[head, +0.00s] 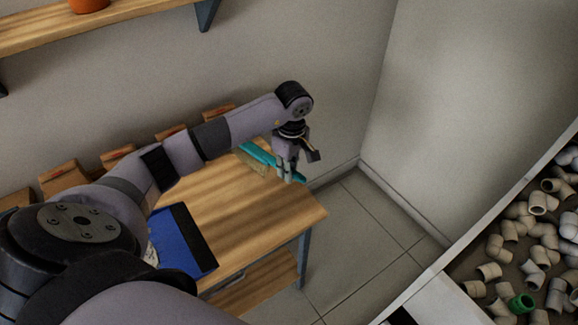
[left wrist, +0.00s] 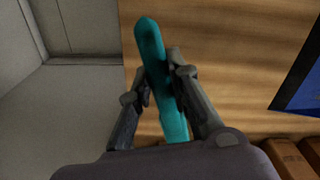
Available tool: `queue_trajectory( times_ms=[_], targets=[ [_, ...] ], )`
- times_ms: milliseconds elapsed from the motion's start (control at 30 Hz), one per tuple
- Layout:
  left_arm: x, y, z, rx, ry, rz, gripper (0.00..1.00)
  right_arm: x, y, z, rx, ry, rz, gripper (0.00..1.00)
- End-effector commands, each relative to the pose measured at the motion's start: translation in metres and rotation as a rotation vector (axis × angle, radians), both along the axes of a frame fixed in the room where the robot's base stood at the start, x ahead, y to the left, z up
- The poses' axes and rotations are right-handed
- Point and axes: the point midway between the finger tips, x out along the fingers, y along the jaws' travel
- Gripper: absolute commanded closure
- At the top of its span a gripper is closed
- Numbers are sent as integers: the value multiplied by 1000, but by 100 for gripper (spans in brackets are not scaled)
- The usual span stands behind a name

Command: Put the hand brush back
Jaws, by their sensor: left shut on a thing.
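The hand brush has a long teal body (head: 258,153) with a pale strip, apparently bristles, along its lower side. It is at the back right end of the wooden table (head: 240,205). My left gripper (head: 289,176) is shut around the brush, whose end sticks out past the fingers. In the left wrist view the teal brush (left wrist: 150,45) runs between the two fingers of the left gripper (left wrist: 160,76). I cannot tell whether the brush touches the table. My arm hides part of the table. My right gripper is not in view.
Several brown bins (head: 62,181) line the table's back along the wall. A blue flat item (head: 185,240) lies on the tabletop. A shelf (head: 120,28) with an orange pot (head: 88,4) hangs above. Pipe elbows (head: 538,203) fill a container at right. The tabletop's right front is clear.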

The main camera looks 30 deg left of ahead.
Motion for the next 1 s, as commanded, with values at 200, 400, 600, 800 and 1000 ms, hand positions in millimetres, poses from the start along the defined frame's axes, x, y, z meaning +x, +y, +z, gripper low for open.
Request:
queue_trajectory(
  times_ms=[200,400,600,800,1000],
  targets=[
    [0,0,-12,0,-1,1,100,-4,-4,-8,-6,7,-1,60],
    [0,0,-22,0,-1,1,100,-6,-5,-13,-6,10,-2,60],
    [0,0,-33,2,-1,1,100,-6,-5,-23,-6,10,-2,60],
    [0,0,-42,1,-1,1,100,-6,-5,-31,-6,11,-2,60],
    [1,0,-48,1,-2,1,100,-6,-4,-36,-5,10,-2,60]
  ],
)
